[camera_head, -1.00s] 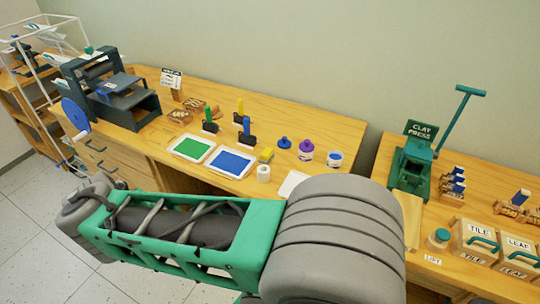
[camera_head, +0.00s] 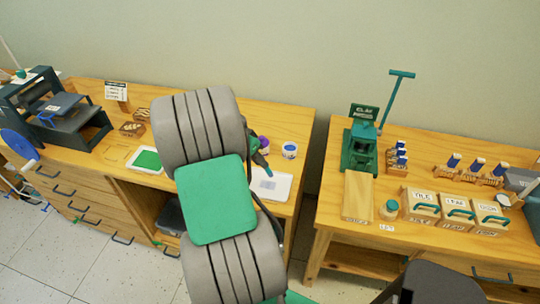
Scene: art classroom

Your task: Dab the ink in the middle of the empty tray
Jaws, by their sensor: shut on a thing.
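The empty tray (camera_head: 283,187), white and flat, lies near the front edge of the left bench, just right of my arm, which covers part of it. My gripper (camera_head: 263,165) shows only in part as a dark and green piece beyond my arm, over the tray's back left part. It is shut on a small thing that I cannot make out. Whether that thing touches the tray is hidden. A white jar with blue ink (camera_head: 289,150) stands behind the tray, and a purple-topped jar (camera_head: 263,142) is partly hidden beside my arm.
A green ink pad (camera_head: 147,160) shows left of my arm. A dark press (camera_head: 60,110) stands at the far left. Bench space right of the tray is clear.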

